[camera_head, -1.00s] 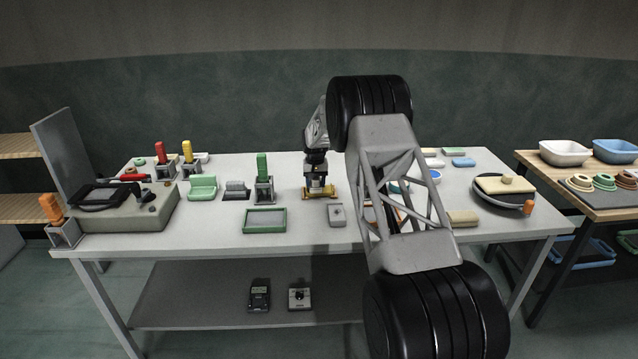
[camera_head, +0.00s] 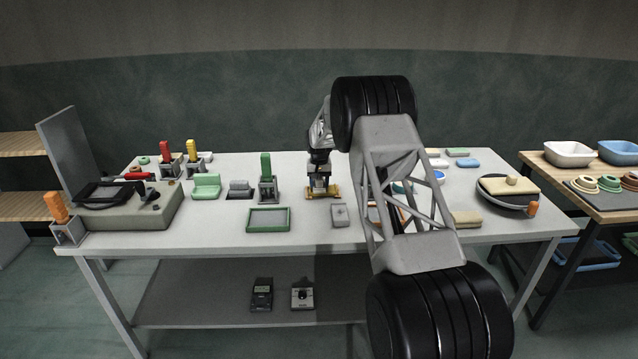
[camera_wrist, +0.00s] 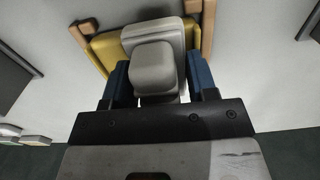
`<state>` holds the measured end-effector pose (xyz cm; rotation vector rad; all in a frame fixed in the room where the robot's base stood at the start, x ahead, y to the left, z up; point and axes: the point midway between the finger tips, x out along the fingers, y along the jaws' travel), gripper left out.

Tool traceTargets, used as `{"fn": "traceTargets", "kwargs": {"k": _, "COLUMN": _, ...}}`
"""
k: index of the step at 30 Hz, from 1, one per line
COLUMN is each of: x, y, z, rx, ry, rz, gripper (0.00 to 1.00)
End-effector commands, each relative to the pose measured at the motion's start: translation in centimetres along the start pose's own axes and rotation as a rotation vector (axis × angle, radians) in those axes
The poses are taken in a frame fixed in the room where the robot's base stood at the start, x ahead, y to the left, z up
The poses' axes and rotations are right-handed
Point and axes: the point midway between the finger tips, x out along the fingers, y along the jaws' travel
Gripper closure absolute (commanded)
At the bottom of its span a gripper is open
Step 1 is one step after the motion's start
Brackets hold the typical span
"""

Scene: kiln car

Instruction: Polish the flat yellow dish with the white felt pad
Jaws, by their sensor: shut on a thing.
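My gripper (camera_head: 321,184) is over the middle of the table. In the wrist view its two blue fingers (camera_wrist: 160,80) are shut on the grey block-shaped grip of the white felt pad (camera_wrist: 152,33). The flat yellow dish (camera_wrist: 106,52) lies beneath the pad, which hides much of it. Its yellow edge also shows below my gripper in the head view (camera_head: 322,196). The pad looks to be on or just above the dish; I cannot tell whether they touch.
Wooden strips (camera_wrist: 208,28) flank the dish. A green-rimmed tray (camera_head: 268,220) and a small grey box (camera_head: 340,215) are nearby. A green-handled tool (camera_head: 266,180) stands left. At right are a round dark turntable (camera_head: 508,203) and a tan block (camera_head: 466,219). My arm hides part of the table.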

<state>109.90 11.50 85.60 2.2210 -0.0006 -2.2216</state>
Motion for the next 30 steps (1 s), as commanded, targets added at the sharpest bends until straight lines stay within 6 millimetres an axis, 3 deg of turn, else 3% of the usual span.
{"fn": "traceTargets", "kwargs": {"k": 16, "x": -0.1, "y": 2.9, "z": 0.0, "rx": 0.000, "ry": 0.001, "rz": 0.000, "gripper": 0.66}}
{"fn": "traceTargets", "kwargs": {"k": 30, "x": -0.1, "y": 3.2, "z": 0.0, "rx": 0.000, "ry": 0.000, "rz": 0.000, "gripper": 0.66}}
